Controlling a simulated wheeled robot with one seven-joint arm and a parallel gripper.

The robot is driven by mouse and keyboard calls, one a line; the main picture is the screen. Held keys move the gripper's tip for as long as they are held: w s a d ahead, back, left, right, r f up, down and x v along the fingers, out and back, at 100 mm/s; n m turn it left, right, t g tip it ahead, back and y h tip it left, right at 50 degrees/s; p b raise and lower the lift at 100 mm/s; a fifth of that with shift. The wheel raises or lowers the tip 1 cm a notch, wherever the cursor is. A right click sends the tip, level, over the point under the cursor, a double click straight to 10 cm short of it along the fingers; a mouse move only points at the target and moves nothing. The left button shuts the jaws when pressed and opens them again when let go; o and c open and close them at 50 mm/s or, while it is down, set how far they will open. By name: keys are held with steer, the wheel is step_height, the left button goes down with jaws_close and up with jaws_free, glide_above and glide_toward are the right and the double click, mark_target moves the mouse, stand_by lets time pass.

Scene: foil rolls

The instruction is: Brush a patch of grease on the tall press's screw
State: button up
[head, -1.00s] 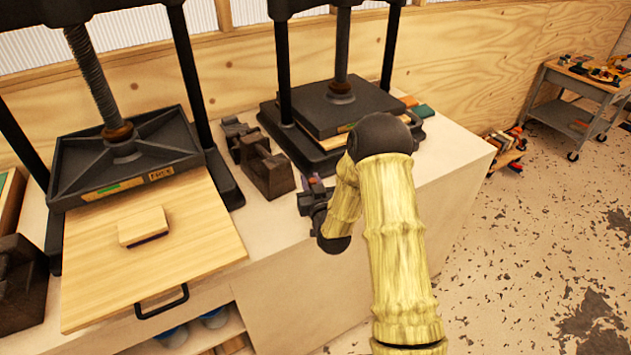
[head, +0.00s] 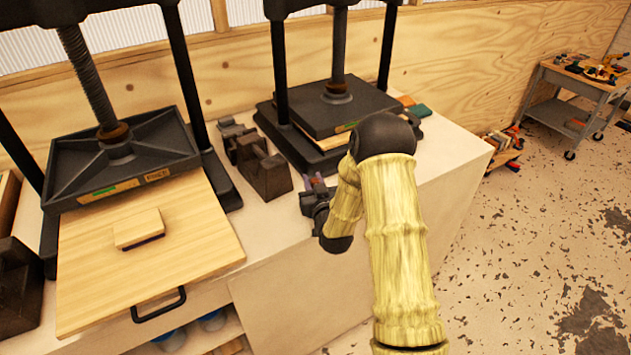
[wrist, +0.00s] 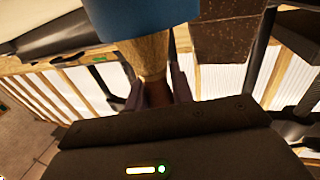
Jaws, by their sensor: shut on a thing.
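My gripper (head: 318,184) is low over the bench front, right of the left press and in front of the right one. In the wrist view its fingers (wrist: 157,92) are shut on a brown handle. The right press (head: 345,105) has a smoother-looking screw (head: 339,50). Both tops are cut off, so I cannot compare heights.
A wooden board (head: 200,245) with a black handle juts out under the left press, a small block (head: 138,228) on it. Dark blocks (head: 265,172) stand between the presses. A cart (head: 575,105) stands far right. The floor to the right is mostly clear.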

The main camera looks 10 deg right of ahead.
steer(key=shift+s+a, duration=0.15)
steer(key=shift+a, duration=0.45)
steer(key=shift+d, duration=0.1)
steer(key=shift+d, duration=0.25)
steer(key=shift+a, duration=0.1)
stand_by(0.7)
steer(key=shift+f+b, duration=0.3)
steer(key=shift+b, duration=0.5)
stand_by(2.6)
steer(key=shift+r+p, duration=1.6)
steer(key=shift+r, duration=2.1)
steer(key=shift+f, duration=0.1)
